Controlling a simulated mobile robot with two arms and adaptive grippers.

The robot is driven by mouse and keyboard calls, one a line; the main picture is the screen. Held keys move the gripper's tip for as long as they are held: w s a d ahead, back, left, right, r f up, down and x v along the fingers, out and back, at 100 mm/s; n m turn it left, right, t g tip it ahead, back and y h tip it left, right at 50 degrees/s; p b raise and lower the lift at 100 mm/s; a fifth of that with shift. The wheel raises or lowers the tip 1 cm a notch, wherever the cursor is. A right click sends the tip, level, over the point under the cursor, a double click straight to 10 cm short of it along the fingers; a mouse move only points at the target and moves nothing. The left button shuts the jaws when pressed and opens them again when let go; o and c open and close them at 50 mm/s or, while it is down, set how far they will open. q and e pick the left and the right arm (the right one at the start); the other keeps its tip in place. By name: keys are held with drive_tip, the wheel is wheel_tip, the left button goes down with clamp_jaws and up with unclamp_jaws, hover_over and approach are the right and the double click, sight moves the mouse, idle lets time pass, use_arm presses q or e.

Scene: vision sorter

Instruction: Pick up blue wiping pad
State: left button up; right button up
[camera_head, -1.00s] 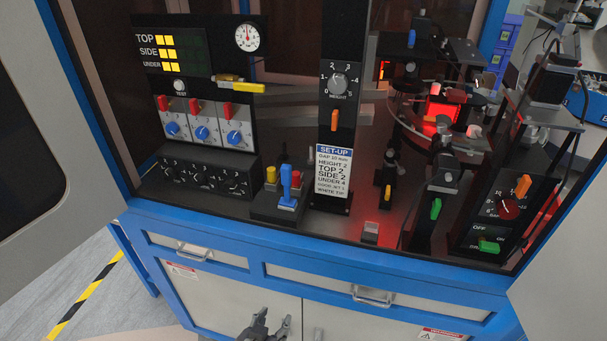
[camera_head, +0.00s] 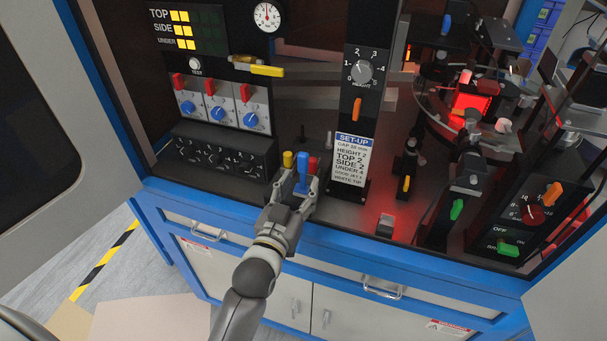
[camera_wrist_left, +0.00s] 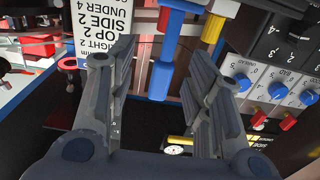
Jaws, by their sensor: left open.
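A blue upright piece (camera_head: 302,168), the only thing I see that fits the blue wiping pad, stands in a small black holder on the bench; whether it carries a pad is unclear. A yellow piece (camera_head: 288,160) and a red piece (camera_head: 314,165) stand beside it. My left gripper (camera_head: 295,187) is open at the front of the holder, its fingers either side of the blue piece. In the left wrist view the blue piece (camera_wrist_left: 160,78) shows between the spread fingers (camera_wrist_left: 161,58), with no clear grip on it. The gripper hides most of the holder. My right gripper is not in view.
A set-up label post (camera_head: 352,165) stands close right of the holder. A black box of knobs (camera_head: 220,158) stands to the left. The blue cabinet edge (camera_head: 350,248) runs below. A red-lit sorter (camera_head: 470,105) and levers are at the right.

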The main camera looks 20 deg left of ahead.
sight(302, 174)
use_arm(q)
drive_tip(key=shift+w+r, duration=0.2)
drive_tip(key=shift+w, duration=0.15)
drive_tip(key=w, duration=0.1)
drive_tip(key=w+p, duration=0.2)
drive_tip(key=w, duration=0.1)
drive_tip(key=shift+w+a+r, duration=0.1)
drive_tip(key=shift+a+r, duration=0.1)
drive_tip(key=shift+a, duration=0.1)
drive_tip(key=shift+w+f, duration=0.1)
drive_tip(key=shift+w, duration=0.1)
drive_tip(key=shift+s, duration=0.1)
drive_tip(key=shift+c, duration=0.4)
clamp_jaws()
